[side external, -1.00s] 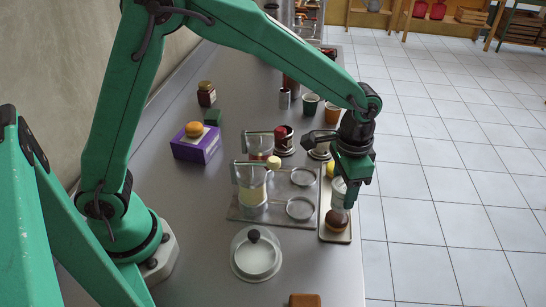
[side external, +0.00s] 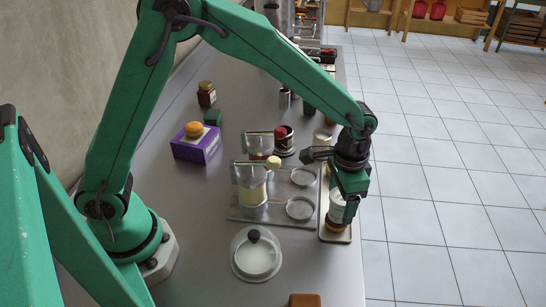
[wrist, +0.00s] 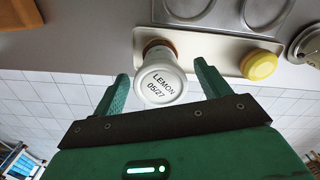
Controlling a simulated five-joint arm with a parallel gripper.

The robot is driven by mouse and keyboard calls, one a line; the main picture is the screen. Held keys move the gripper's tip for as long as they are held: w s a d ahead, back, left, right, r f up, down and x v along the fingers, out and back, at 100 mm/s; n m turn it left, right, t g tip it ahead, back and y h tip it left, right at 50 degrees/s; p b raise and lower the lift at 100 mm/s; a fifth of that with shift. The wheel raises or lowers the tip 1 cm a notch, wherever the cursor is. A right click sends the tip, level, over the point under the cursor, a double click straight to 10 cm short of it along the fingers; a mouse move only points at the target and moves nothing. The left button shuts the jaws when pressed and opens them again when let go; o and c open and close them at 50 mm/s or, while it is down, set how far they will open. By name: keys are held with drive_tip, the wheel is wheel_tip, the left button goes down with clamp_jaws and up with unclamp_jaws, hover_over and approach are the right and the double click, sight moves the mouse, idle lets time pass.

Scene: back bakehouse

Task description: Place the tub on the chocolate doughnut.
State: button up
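The tub is white, with "LEMON 05/27" on the face turned to my wrist camera (wrist: 161,86). In the side view the tub (side external: 337,213) stands upright on the chocolate doughnut (side external: 334,228), on the front end of a narrow tray (side external: 326,238). The brown doughnut edge shows behind the tub in the wrist view (wrist: 154,44). My gripper (side external: 347,214) is down around the tub. In the wrist view my gripper's fingers (wrist: 160,71) are on either side of the tub, with a gap on both sides, so it is open.
A yellow round item (wrist: 260,66) lies farther along the tray. Left of the tray stands a metal plate with rings (side external: 300,208) and glass jars. The counter's right edge is close.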

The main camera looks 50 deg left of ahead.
drive_tip(key=shift+r, duration=0.1)
wheel_tip(320, 180, up, 12)
idle(0.9)
drive_tip(key=shift+a+r, duration=0.1)
idle(0.4)
drive_tip(key=s+a+r+n+t, duration=0.3)
drive_tip(key=s+a+r, duration=0.4)
drive_tip(key=a, duration=0.4)
drive_tip(key=s+a+f+n+t, duration=0.2)
drive_tip(key=s+a, duration=0.6)
drive_tip(key=s, duration=0.3)
drive_tip(key=shift+s+t, duration=0.25)
drive_tip(key=shift+t, duration=0.05)
